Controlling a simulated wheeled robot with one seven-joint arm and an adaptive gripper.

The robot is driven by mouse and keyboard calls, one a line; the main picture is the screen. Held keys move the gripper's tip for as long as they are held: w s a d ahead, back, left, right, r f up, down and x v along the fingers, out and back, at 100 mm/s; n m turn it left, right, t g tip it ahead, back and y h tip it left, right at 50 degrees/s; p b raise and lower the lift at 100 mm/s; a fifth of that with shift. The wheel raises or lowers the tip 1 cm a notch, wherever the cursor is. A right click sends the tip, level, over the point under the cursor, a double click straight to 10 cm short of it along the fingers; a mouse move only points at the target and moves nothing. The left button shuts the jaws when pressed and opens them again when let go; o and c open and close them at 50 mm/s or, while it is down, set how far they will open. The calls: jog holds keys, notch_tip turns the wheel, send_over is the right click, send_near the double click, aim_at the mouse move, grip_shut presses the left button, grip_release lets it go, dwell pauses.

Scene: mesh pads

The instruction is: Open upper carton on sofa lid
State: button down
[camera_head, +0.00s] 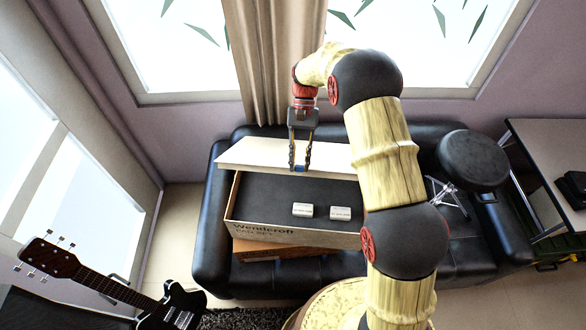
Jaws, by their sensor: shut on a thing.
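The upper carton (290,235) is a pale box marked "Wendcroft PAD SET", lying on a lower carton (270,247) on the black sofa (207,245). Its cream lid (255,153) stands away from the front, along the carton's back side, so the dark inside shows. Two small pale items (303,210) lie inside; the other is to the right (340,213). My gripper (300,168) points down at the lid's front edge with its fingers shut on the lid. My arm hides the carton's right end.
A black round stool (472,160) stands at the right, by a table (555,150). A dark guitar (150,300) is at the lower left. A curtain (268,60) and windows are behind the sofa. A round table top (335,302) is at the bottom.

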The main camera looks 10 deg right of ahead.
jog(key=w+d+r+g+y+p, duration=0.1)
jog(key=w+d+r+g+p, duration=0.2)
jog(key=w+r+p, duration=0.5)
jog(key=w+p, duration=0.2)
jog(key=p, duration=0.5)
jog(key=shift+w+r, duration=0.15)
jog(key=shift+r, duration=0.2)
jog(key=c, duration=1.7)
grip_release()
jog(key=shift+o, duration=0.7)
jog(key=shift+f, duration=0.1)
